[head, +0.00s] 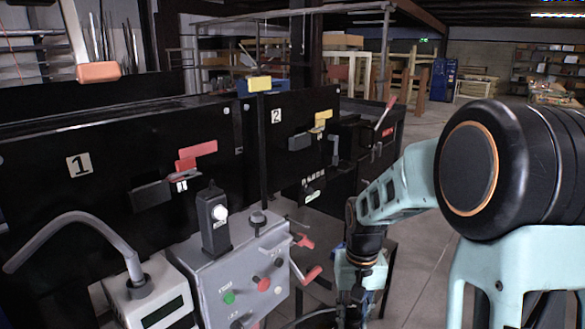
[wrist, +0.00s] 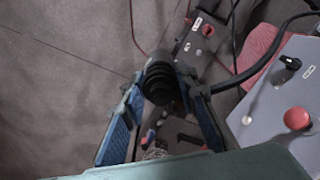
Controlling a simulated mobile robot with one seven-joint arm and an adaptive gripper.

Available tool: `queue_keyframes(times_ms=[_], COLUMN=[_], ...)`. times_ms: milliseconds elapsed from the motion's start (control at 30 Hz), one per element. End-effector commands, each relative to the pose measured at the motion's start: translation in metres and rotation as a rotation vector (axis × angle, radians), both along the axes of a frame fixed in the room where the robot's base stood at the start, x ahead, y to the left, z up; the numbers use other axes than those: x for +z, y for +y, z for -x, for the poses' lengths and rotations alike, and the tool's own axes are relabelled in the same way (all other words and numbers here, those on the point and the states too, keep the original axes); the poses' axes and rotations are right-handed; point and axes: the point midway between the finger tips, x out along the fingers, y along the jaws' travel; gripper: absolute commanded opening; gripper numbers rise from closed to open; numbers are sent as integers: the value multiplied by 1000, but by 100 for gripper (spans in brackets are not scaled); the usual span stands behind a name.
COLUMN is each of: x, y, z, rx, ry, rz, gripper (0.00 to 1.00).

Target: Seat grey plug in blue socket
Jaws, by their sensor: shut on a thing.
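My gripper (wrist: 160,88) points down toward the floor, with its blue fingers on both sides of a dark, ribbed, round thing. It is shut on this thing, which looks like the grey plug (wrist: 161,78), though the dim light makes its colour look nearly black. In the head view my gripper (head: 358,284) is low in the middle, right of the grey control box, and the plug cannot be made out there. I cannot pick out the blue socket in either view.
A grey control box (head: 242,275) with buttons and red-handled levers (head: 313,274) stands close left of my gripper. Black machine panels (head: 105,195) line the left. A black cable (wrist: 255,68) curves near the right finger. Open floor (head: 430,260) lies to the right.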

Motion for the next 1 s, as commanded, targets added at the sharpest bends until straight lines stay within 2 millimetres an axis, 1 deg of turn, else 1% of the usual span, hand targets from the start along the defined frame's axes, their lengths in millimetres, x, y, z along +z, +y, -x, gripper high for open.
queue_keyframes(times_ms=[33,300,500,700,1000], x=[18,55,77,86,86], y=[0,0,1,1,1], z=[1,6,10,12,12], rx=[0,0,0,0,0], ry=[1,2,1,1,0], rz=[0,0,-1,-1,-1], gripper=[0,0,0,0,0])
